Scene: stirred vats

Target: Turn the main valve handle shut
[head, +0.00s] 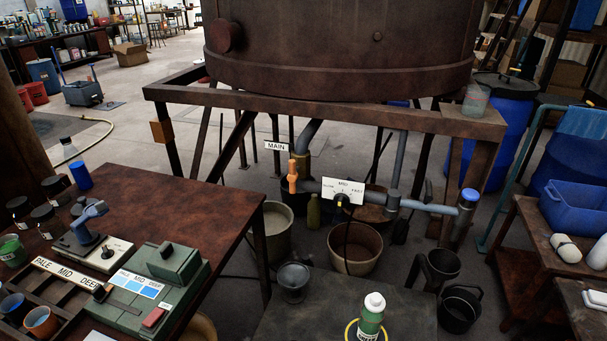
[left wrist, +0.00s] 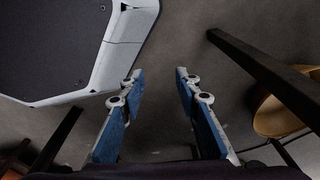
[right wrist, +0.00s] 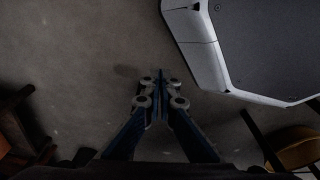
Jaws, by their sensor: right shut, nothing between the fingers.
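The main valve handle (head: 292,177) is orange and stands upright on the pipe below the vat, under a white MAIN sign (head: 277,146). Neither gripper shows in the head view, and neither touches the handle. My left gripper (left wrist: 158,75) shows in the left wrist view with its blue fingers apart and nothing between them, over the bare floor. My right gripper (right wrist: 160,75) shows in the right wrist view with its fingers together and empty, also over the floor.
A brown table (head: 185,200) with controls stands at the left. A dark low table (head: 330,315) in front holds a green bottle (head: 370,315) and a grey cup. Buckets (head: 355,248) stand under the pipe. A speed dial plate (head: 343,190) sits right of the handle.

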